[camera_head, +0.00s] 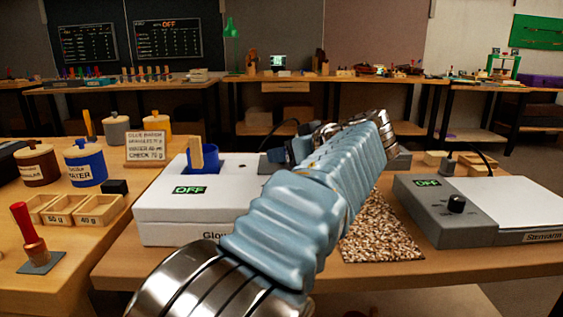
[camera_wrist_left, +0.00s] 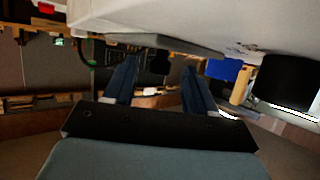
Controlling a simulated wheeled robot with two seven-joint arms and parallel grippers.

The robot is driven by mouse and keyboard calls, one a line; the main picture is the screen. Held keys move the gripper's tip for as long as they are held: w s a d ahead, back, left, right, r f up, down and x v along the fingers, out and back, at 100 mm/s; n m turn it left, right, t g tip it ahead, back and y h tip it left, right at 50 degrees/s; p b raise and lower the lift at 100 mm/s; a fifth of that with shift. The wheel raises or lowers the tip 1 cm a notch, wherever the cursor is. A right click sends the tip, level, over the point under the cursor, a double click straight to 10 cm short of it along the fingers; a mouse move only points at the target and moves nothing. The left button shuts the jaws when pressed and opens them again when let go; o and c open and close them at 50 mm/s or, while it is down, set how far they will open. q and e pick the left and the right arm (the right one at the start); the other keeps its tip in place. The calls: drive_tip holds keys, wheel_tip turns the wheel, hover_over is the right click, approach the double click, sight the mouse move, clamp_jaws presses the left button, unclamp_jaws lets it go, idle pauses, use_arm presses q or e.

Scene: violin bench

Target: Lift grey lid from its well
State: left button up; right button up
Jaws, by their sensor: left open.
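The grey lid (camera_wrist_left: 165,42) shows in the left wrist view, which is upside down, as a flat slab on the white glue warmer (camera_wrist_left: 200,18). Its dark knob (camera_wrist_left: 160,62) appears between my open left fingers (camera_wrist_left: 160,85), with no grip on it visible. In the head view my left gripper (camera_head: 278,154) is over the back right of the white warmer (camera_head: 180,219), partly behind my own pale blue arm. That arm hides the lid there. My right gripper is not in view.
A blue pot with a wooden stick (camera_head: 211,158) stands in the warmer left of my gripper. It also shows in the wrist view (camera_wrist_left: 224,70). A grey control box (camera_head: 440,222) and brown granular patch (camera_head: 380,235) are at right. Jars and trays (camera_head: 75,209) stand left.

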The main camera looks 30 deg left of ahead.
use_arm(q)
drive_tip(key=shift+a+f, duration=0.1)
drive_tip(key=shift+a, duration=0.05)
clamp_jaws()
idle(0.4)
